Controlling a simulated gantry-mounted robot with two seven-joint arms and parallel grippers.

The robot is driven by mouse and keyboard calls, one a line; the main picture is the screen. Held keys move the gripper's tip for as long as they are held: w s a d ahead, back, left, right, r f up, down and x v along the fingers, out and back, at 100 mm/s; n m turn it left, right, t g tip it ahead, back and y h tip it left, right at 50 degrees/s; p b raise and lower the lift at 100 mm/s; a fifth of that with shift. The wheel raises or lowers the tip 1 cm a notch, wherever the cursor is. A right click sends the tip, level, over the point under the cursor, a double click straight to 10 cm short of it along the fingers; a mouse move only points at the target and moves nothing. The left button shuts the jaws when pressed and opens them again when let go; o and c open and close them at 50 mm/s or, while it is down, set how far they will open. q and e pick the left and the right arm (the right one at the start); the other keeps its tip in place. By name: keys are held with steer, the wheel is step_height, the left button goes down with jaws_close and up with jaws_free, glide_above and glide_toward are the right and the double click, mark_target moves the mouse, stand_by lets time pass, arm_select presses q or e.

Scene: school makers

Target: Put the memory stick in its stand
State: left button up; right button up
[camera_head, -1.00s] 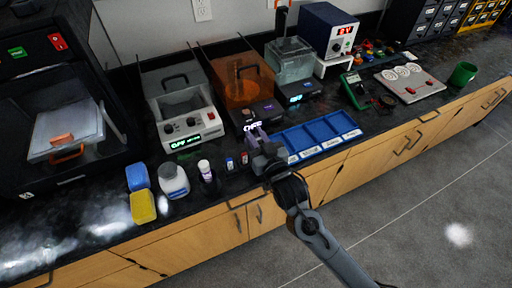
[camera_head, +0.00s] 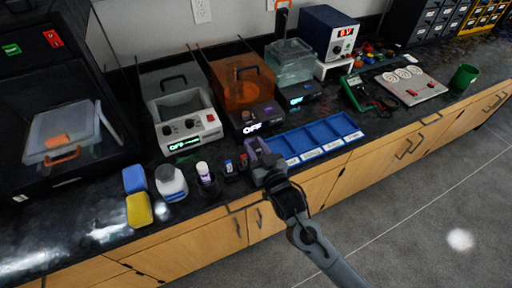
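My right gripper (camera_head: 260,148) is over the front of the black bench, at the left end of the blue divided tray. Its fingers look purple-grey, and I cannot tell whether they are open or hold anything. Two small items stand just left of it: one with a blue top (camera_head: 228,164) and a reddish one (camera_head: 243,161). They are too small to tell whether either is the memory stick or its stand. My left gripper is not in view.
The blue divided tray (camera_head: 286,160) lies right of the gripper. A white-capped vial (camera_head: 203,169), a white jar (camera_head: 170,182) and blue and yellow blocks (camera_head: 138,208) stand to the left. Lab devices line the back, including an orange-walled box (camera_head: 241,87). Bare bench lies at the front left.

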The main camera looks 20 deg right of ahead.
steer(key=shift+r, duration=0.1)
steer(key=shift+r, duration=0.1)
steer(key=shift+s, duration=0.4)
steer(key=s+p, duration=0.3)
steer(key=s, duration=0.8)
steer(key=s+d+f+g, duration=0.2)
steer(key=s+f+g, duration=0.4)
steer(key=s, duration=0.4)
steer(key=s+d+f+n+g+h, duration=0.1)
steer(key=s+d+f+g, duration=0.1)
steer(key=s+f+g, duration=0.5)
steer(key=s+g, duration=0.1)
steer(key=s, duration=0.2)
steer(key=shift+s+f, duration=0.25)
steer(key=shift+s, duration=0.05)
steer(key=shift+d, duration=0.15)
